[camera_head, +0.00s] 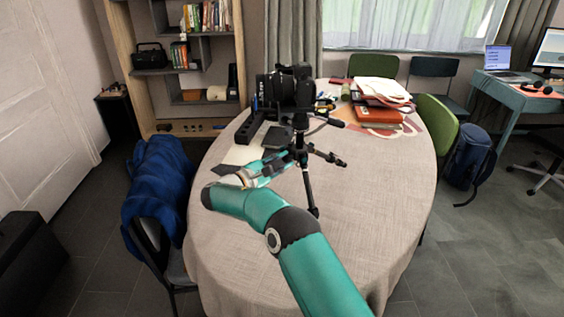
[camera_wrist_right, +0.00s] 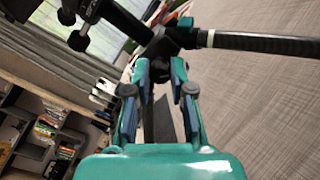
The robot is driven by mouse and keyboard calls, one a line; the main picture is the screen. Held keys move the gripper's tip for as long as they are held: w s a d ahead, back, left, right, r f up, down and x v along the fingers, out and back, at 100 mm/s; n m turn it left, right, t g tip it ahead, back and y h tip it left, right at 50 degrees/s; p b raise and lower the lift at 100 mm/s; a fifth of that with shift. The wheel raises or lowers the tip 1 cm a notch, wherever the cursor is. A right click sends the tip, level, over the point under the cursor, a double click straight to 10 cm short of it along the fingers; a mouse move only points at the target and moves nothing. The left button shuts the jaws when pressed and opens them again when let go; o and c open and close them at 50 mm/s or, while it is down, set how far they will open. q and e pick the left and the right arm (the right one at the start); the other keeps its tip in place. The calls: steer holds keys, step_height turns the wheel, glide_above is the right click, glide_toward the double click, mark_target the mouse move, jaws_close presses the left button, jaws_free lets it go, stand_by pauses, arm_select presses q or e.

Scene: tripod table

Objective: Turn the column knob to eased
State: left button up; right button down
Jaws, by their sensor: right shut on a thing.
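In the right wrist view, the gripper (camera_wrist_right: 168,68) is shut on a small dark part at the column, which I take to be the column knob (camera_wrist_right: 162,46). The fingers partly hide the knob, and its setting cannot be read. The tripod (camera_wrist_right: 262,43) also shows there as a dark tube running right. My left gripper is not in view.
The table (camera_head: 370,220) has bare cloth at the front and right. A black case (camera_head: 248,128) lies left of the tripod. Books and papers (camera_head: 382,100) are stacked at the back right. A chair with a blue jacket (camera_head: 158,190) stands at the left.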

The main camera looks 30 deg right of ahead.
steer(key=c, duration=1.1)
jaws_free()
steer(key=shift+w+a+f, duration=0.1)
steer(key=shift+f, duration=0.2)
steer(key=shift+o, duration=0.5)
steer(key=shift+r, duration=0.15)
steer(key=s+a, duration=0.2)
steer(key=a, duration=0.9)
steer(key=shift+a, duration=0.4)
